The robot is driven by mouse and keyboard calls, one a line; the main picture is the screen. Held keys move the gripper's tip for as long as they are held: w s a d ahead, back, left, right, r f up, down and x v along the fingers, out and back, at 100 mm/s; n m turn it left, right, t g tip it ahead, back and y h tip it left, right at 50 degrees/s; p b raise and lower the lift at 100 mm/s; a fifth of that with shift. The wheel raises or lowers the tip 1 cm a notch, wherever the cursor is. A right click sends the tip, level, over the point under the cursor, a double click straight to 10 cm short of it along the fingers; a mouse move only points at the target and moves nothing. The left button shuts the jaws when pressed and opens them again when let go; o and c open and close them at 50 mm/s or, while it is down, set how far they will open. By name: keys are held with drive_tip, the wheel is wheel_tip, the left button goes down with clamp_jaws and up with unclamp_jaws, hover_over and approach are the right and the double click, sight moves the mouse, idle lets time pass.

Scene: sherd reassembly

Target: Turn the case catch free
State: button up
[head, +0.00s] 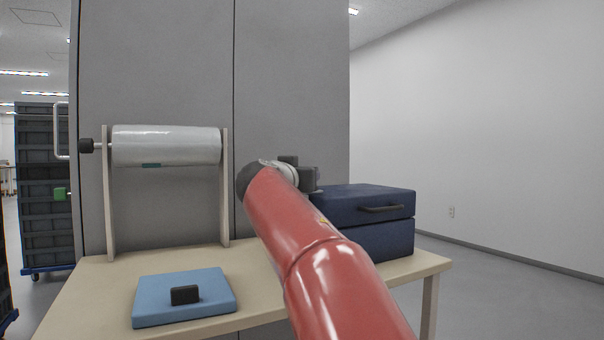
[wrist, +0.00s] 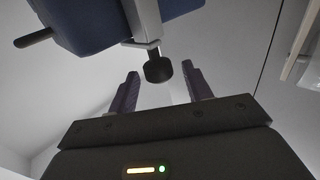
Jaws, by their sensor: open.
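The dark blue case (head: 362,194) stands at the right end of the table, with a dark handle (head: 385,209) on its side. In the wrist view the case (wrist: 85,22) fills the top, its handle at the left. The catch shows there as a black knob (wrist: 158,69) on a short metal stem at the case's edge. My gripper (wrist: 160,72) is open and empty, its two fingertips to either side of the knob in the picture; I see no contact. In the head view my red arm hides the catch and most of my gripper.
The table (head: 85,290) also bears a blue pad (head: 215,283) with a black block (head: 185,295) on it, and a roll of clear film (head: 165,145) on a wooden stand. A grey cabinet (head: 290,80) stands close behind. Open floor lies at the right.

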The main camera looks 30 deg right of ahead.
drive_tip(key=shift+x, duration=0.8)
drive_tip(key=c, duration=1)
drive_tip(key=shift+o, duration=0.2)
